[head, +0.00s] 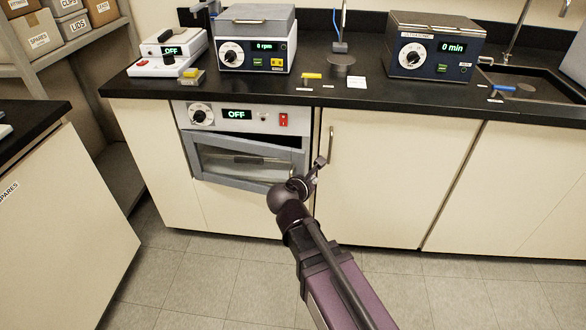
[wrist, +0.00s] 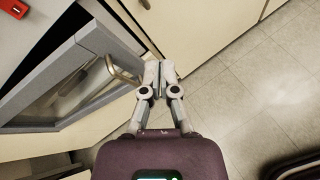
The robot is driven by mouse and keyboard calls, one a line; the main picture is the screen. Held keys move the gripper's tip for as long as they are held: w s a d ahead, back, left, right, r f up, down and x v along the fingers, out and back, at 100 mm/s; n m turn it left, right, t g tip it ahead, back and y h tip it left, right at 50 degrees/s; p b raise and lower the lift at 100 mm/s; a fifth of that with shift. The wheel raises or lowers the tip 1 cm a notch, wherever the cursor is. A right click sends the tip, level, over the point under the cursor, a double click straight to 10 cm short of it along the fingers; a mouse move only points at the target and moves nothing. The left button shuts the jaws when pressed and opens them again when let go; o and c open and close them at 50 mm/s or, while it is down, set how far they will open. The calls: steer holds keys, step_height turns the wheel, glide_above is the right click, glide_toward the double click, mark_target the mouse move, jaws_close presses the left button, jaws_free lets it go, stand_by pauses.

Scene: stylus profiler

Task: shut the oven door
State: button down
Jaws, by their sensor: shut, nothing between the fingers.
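The oven (head: 258,113) is built into the bench front, with a knob, an "OFF" display and a red switch above its door. The grey-framed glass oven door (head: 235,163) stands partly open, its right side swung out from the front. A dark gap shows above it. In the wrist view the door (wrist: 60,85) fills the left side, with its bar handle (wrist: 122,73) near my fingers. My gripper (head: 319,164) is shut and empty, just right of the door's free edge; in the wrist view the fingertips (wrist: 158,70) are together. I cannot tell whether they touch the handle.
A cream cabinet door (head: 390,170) with a vertical handle (head: 331,143) is right of the oven, close to my gripper. The black countertop (head: 330,92) above carries several instruments. Another bench (head: 60,210) stands at the left. The tiled floor (head: 200,280) in front is clear.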

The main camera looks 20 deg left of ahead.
steer(key=s+a+n+t+y+b, duration=0.2)
steer(key=s+a+n, duration=0.1)
steer(key=a+n, duration=0.3)
steer(key=a, duration=0.2)
steer(key=shift+s+a+y, duration=0.25)
steer(key=shift+a+y, duration=0.05)
steer(key=shift+a, duration=0.1)
steer(key=shift+w+f, duration=0.1)
steer(key=b, duration=0.3)
glide_toward(294, 157)
steer(key=x, duration=0.6)
steer(key=shift+d+f, duration=0.1)
steer(key=shift+f, duration=0.05)
steer(key=shift+w, duration=0.7)
steer(key=shift+n, duration=0.3)
